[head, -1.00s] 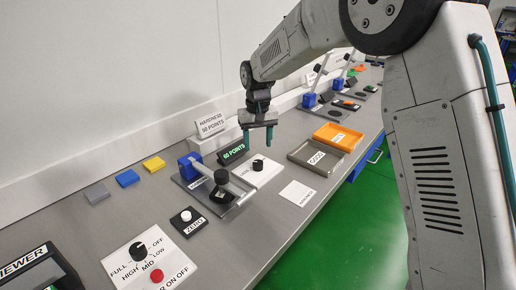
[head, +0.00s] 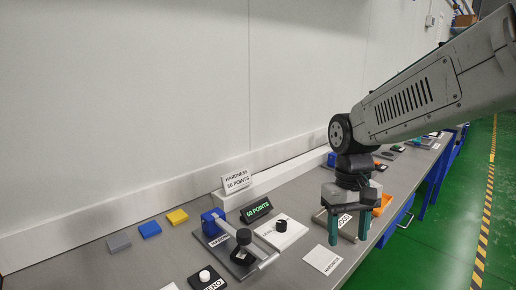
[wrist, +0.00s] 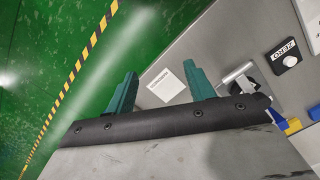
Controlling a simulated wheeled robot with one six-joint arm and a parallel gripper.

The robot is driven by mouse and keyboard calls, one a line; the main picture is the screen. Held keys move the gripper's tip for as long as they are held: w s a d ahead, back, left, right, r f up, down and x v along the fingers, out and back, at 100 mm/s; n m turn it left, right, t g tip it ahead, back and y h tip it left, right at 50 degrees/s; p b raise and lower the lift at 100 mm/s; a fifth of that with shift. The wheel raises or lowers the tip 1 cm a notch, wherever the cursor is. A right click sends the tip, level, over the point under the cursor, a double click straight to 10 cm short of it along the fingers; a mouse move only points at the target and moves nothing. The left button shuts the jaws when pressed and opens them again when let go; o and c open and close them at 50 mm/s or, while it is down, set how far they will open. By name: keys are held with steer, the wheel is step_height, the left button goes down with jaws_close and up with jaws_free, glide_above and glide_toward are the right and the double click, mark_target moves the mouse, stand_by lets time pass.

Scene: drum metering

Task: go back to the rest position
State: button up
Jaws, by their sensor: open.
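My gripper (head: 348,228) hangs over the front part of the bench at the right in the head view, its two green fingers apart with nothing between them. In the wrist view my gripper (wrist: 160,88) also shows its fingers spread, above the bench edge and the green floor. The hardness tester (head: 228,240), with its blue block and dark knob, stands on the bench to the left of my gripper. A white card (head: 323,260) lies flat just left of the fingers; it also shows between them in the wrist view (wrist: 167,85).
A zero button (head: 205,277) is at the front. Grey, blue and yellow blocks (head: 149,229) lie at the left. An orange tray (head: 383,204) is partly hidden behind my gripper. Green floor is clear at the right.

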steer(key=s+d+r+m+t, duration=0.1)
steer(key=s+d+r, duration=0.1)
steer(key=s, duration=0.7)
steer(key=s+d+r+m+t, duration=0.1)
steer(key=s+d, duration=0.4)
steer(key=s, duration=0.5)
steer(key=shift+d+r+t, duration=0.3)
steer(key=shift+r+t, duration=0.2)
steer(key=shift+t, duration=0.1)
